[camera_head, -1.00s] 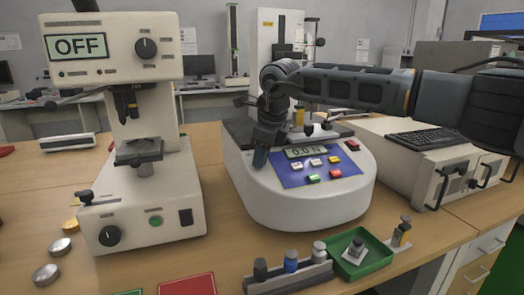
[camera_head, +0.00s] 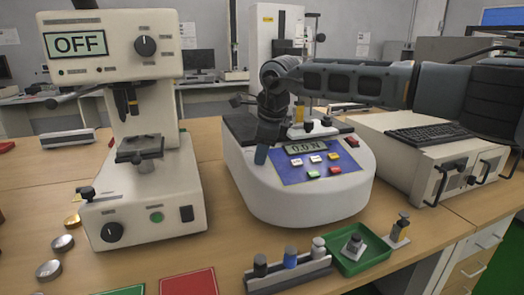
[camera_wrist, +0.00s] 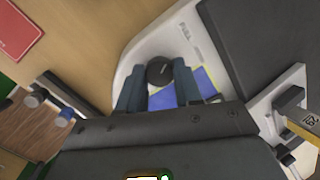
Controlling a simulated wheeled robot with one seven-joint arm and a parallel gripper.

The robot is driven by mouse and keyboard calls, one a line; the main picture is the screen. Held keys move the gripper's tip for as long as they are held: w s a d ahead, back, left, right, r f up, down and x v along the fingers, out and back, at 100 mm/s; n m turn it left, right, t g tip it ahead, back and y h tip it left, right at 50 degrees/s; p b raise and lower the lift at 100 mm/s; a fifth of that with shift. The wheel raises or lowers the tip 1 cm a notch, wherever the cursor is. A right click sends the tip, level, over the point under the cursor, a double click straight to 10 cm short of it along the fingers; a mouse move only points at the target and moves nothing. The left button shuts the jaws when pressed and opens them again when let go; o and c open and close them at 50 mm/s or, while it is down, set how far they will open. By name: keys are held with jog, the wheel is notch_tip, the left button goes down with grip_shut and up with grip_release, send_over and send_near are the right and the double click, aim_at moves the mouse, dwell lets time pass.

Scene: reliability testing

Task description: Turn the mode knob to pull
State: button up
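The white tester (camera_head: 310,205) in the middle of the bench has a blue panel with coloured buttons and a display reading 0.0 N. In the wrist view, a round black knob (camera_wrist: 160,70) sits on its white top beside the blue panel. The word PULL (camera_wrist: 185,33) is printed beyond the knob. My gripper (camera_head: 262,153) points down over the tester's left front, and its arm comes in from the right. In the wrist view, my gripper (camera_wrist: 160,73) is open, with one finger on each side of the knob. Contact cannot be told. The gripper hides the knob in the head view.
A white microscope-like machine (camera_head: 145,205) with an OFF display stands at the left. A green tray (camera_head: 365,258) and a grey rack (camera_head: 285,272) of weights lie in front. A white cabinet with a keyboard (camera_head: 425,137) stands at the right. Loose discs lie at the front left.

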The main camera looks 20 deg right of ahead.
jog(key=o, duration=0.4)
jog(key=shift+r, duration=0.1)
jog(key=v, duration=0.7)
jog(key=shift+s+r, duration=0.15)
jog(key=shift+r, duration=0.1)
